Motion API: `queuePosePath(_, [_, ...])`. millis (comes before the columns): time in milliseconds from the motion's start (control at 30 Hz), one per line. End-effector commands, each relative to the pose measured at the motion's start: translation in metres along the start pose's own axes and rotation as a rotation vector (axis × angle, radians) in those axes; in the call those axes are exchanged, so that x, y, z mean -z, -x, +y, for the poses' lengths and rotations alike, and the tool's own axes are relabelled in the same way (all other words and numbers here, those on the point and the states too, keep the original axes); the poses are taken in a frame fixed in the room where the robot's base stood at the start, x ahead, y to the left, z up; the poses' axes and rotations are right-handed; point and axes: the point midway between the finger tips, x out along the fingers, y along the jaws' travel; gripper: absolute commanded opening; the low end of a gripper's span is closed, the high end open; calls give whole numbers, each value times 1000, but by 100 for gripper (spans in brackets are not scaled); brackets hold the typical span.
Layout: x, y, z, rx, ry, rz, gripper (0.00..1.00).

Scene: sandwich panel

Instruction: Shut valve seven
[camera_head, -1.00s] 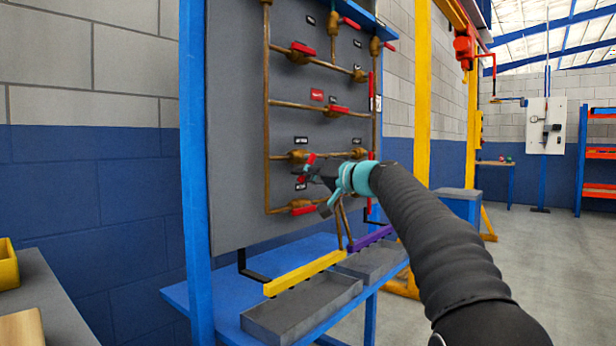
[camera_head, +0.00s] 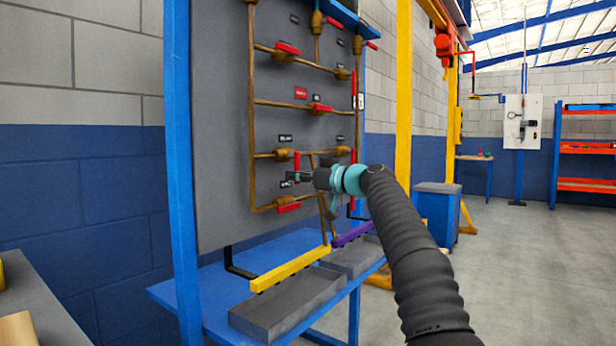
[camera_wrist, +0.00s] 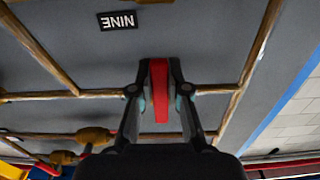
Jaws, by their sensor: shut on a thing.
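The valve panel (camera_head: 225,150) is a grey board with brown pipes, brass valves and red lever handles. My gripper (camera_head: 297,176) is at its lower middle, by a brass valve (camera_head: 281,154) whose red handle (camera_head: 297,159) stands upright. In the wrist view my gripper (camera_wrist: 160,95) is shut on this red handle (camera_wrist: 159,75), with one finger on each side. A black label above the valve (camera_head: 285,138) is too small to read. A label reading NINE (camera_wrist: 117,20) appears upside down in the wrist view. The valve body is hidden there.
Another valve with a red handle (camera_head: 288,208) sits just below my gripper. A yellow bar (camera_head: 290,269), a purple bar (camera_head: 352,235) and grey trays (camera_head: 286,303) are on the blue bench below. Open floor lies to the right.

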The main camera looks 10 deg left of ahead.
Motion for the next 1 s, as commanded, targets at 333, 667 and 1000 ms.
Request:
queuePosePath(333, [0, -5, -5, 10, 29, -1, 0])
queuePosePath(667, [0, -5, -4, 8, 28, 0, 42])
queuePosePath(1000, [0, -3, -3, 6, 26, 0, 42])
